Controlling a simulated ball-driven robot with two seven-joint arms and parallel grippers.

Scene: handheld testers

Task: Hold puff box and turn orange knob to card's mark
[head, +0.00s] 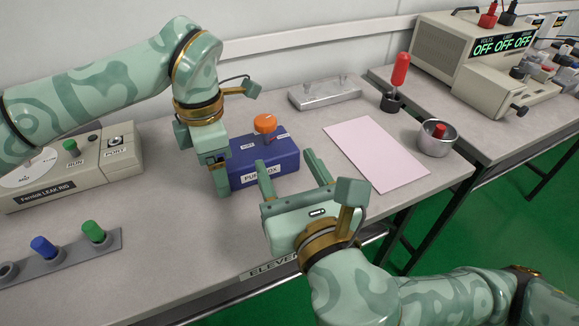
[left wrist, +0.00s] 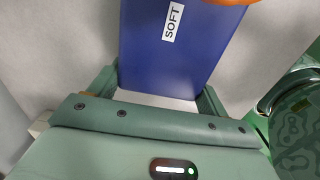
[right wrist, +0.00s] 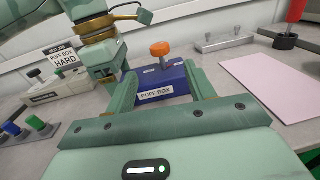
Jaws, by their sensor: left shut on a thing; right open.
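The blue puff box (head: 277,174) stands on the bench with its name label facing front. Its orange knob (head: 265,123) sits on top between small white labels; one reads SOFT (left wrist: 173,22) in the left wrist view. The knob's pointing direction is too small to tell. My left gripper (head: 218,182) is shut on the left end of the box. My right gripper (head: 290,164) is open and empty, in front of and above the box, apart from the knob. A white card (right wrist: 64,62) reading PUFF BOX HARD stands behind the left rig in the right wrist view.
The leak rig (head: 75,170) stands at left, with a peg strip (head: 65,262) in front of it. A pink sheet (head: 375,152) lies right of the box. A grey metal block (head: 325,93), red-handled tool (head: 399,72) and metal cup (head: 436,142) stand beyond.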

